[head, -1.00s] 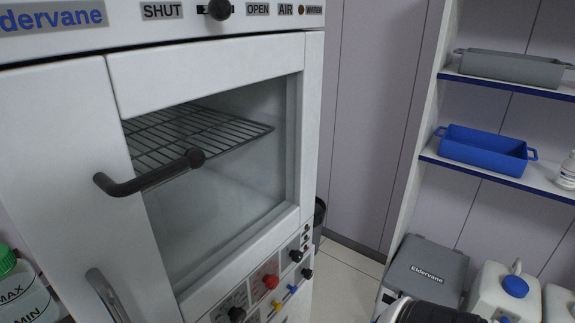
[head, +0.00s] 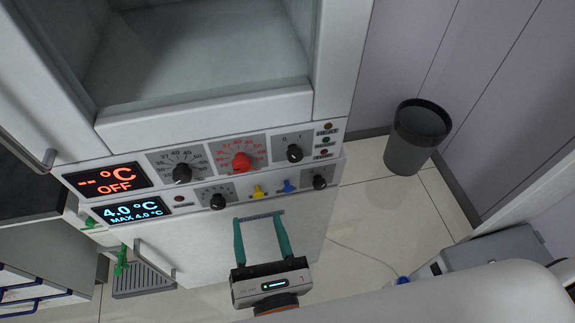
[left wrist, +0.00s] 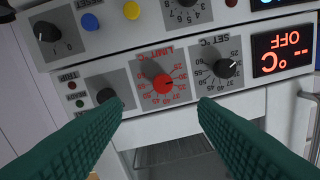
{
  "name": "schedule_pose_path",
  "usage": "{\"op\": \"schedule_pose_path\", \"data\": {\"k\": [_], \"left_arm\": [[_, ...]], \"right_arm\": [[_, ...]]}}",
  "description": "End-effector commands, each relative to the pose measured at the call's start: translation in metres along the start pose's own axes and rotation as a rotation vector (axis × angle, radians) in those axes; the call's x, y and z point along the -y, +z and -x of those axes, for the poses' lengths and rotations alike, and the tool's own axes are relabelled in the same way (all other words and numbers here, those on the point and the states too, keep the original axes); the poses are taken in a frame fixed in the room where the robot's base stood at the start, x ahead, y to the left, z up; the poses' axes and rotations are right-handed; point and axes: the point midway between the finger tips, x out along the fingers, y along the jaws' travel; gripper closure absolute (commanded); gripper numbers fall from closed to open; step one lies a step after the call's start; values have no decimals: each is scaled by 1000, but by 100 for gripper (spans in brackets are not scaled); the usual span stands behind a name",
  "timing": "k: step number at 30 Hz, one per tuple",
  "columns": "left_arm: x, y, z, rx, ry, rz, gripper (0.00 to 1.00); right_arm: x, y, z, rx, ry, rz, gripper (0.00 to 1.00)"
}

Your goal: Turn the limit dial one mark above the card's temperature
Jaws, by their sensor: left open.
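The red limit dial (head: 240,162) sits in the middle of the upper row of the control panel, below the oven window. In the left wrist view the limit dial (left wrist: 163,84) shows upside down under "LIMIT °C", with a red number scale around it; I cannot surely read its setting. My left gripper (head: 259,217) has two green fingers, open and empty, in front of the panel below the dial. Its fingertips (left wrist: 162,104) show on either side of the dial in the left wrist view, apart from it. No card is in view. My right gripper is not in view.
The black set dial (head: 182,173) and a black 0/1 switch (head: 294,153) flank the limit dial. Below are a yellow knob (head: 257,192) and a blue knob (head: 289,186). The upper display (head: 106,180) reads OFF. A dark bin (head: 417,137) stands at right.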

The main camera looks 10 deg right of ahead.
Motion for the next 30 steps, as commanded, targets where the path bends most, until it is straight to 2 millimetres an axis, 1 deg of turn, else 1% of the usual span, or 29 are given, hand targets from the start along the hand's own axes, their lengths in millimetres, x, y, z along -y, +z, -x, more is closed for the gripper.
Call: {"op": "schedule_pose_path", "data": {"k": [2, 5, 8, 12, 18, 21, 25, 30], "left_arm": [[3, -2, -1, 10, -7, 35, 46], [4, -4, -10, 11, -9, 41, 46], [4, -5, -26, 9, -10, 39, 46], [4, -6, -55, 8, -9, 37, 46], [4, -4, -92, 8, -7, 36, 46], [3, -3, -106, 8, -5, 34, 46], [4, -2, -116, 10, -5, 34, 46], [4, -1, -119, 10, -5, 34, 46]], "right_arm": [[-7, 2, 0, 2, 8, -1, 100], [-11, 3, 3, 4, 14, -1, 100], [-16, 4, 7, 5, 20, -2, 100], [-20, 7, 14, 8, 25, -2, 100], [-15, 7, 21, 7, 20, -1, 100], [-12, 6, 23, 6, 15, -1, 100], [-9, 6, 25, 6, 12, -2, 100], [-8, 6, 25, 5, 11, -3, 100]]}}
